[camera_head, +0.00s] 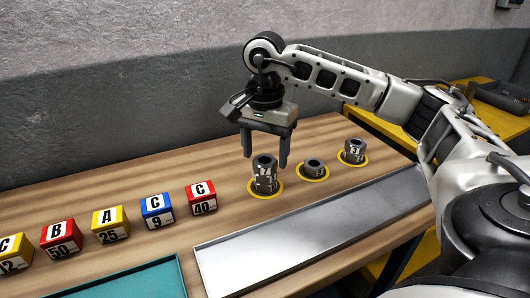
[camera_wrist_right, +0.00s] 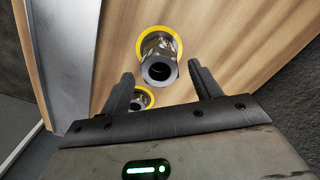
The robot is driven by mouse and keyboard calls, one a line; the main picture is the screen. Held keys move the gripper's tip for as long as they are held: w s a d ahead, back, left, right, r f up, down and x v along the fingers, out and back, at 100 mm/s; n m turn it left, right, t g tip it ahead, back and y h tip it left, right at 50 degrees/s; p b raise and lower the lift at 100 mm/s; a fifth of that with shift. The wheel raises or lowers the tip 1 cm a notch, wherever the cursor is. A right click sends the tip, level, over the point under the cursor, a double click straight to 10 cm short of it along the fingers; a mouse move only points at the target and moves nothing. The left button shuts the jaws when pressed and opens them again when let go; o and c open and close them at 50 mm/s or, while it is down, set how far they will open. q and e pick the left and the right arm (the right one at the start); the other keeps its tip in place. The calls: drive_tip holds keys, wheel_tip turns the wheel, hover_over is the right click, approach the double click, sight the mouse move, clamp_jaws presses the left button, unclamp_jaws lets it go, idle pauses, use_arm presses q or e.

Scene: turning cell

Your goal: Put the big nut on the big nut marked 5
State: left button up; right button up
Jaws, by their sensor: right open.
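My right gripper (camera_head: 265,158) is open, pointing down around the top of the left dark nut stack (camera_head: 265,175), with one finger on each side. That stack looks like two big nuts, one on the other, on a yellow ring; its mark is too small to read surely. In the right wrist view the stack (camera_wrist_right: 160,68) stands beyond the gap between my open fingers (camera_wrist_right: 165,85). A low single nut (camera_head: 314,167) sits on the middle ring, and a taller piece (camera_head: 355,150) on the right ring; their marks are unclear. My left gripper is out of view.
A row of lettered blocks, including a red one (camera_head: 202,198) and a blue one (camera_head: 157,210), stands left of the nuts. A bare metal tray (camera_head: 310,240) and a teal tray (camera_head: 130,283) lie in front. Wooden table (camera_head: 130,170) behind the blocks is clear.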

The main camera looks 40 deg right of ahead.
sight(265, 160)
wheel_tip(265, 160, up, 11)
drive_tip(key=p, duration=0.2)
drive_tip(key=shift+r+p, duration=0.15)
drive_tip(key=shift+p, duration=0.25)
